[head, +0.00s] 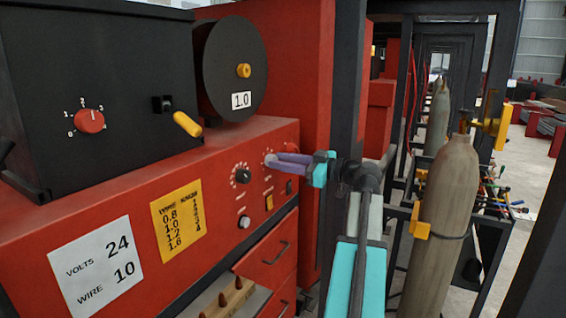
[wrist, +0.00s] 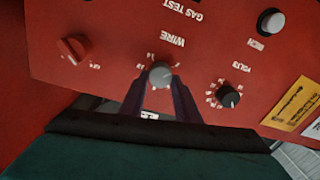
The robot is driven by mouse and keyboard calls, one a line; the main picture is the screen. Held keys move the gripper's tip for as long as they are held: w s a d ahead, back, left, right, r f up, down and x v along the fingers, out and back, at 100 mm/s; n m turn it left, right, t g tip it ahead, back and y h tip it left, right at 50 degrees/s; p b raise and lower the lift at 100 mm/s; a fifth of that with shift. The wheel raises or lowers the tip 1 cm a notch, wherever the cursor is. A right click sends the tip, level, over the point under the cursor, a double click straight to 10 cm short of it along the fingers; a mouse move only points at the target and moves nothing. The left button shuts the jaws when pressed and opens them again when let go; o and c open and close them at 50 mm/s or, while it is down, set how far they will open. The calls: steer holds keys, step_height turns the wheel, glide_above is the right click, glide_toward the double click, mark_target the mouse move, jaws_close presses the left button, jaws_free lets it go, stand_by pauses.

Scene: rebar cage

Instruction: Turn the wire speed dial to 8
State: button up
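The wire speed dial (wrist: 160,74) is a grey round knob on the red panel, under the upside-down label WIRE in the wrist view. My gripper (wrist: 160,82) has its two dark fingers on either side of the knob, with the tips seemingly against its sides. In the head view, my gripper (head: 274,160) reaches to the panel from the right, and its purple fingers mostly cover the dial. The fingers hide much of the number ring, and I cannot read the dial's setting.
The black VOLTS dial (wrist: 228,96) is beside the wire dial. A red knob (wrist: 72,48) and a grey button (wrist: 271,22) are on the same panel. A white card (head: 97,268) reads VOLTS 24, WIRE 10. An open drawer (head: 228,298) is below; a gas cylinder (head: 445,210) stands right.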

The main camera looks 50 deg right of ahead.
steer(key=shift+m+b, duration=0.3)
steer(key=shift+b, duration=0.05)
steer(key=shift+f+m+t+h+p, duration=0.2)
steer(key=shift+m+p, duration=0.45)
steer(key=shift+m, duration=3.9)
steer(key=shift+m+t+h+p, duration=0.2)
steer(key=shift+m+p, duration=0.5)
steer(key=shift+m, duration=3.9)
steer(key=shift+f+m+h+p, duration=0.1)
steer(key=shift+m+h+p, duration=0.4)
steer(key=shift+m, duration=4.05)
steer(key=o, duration=1)
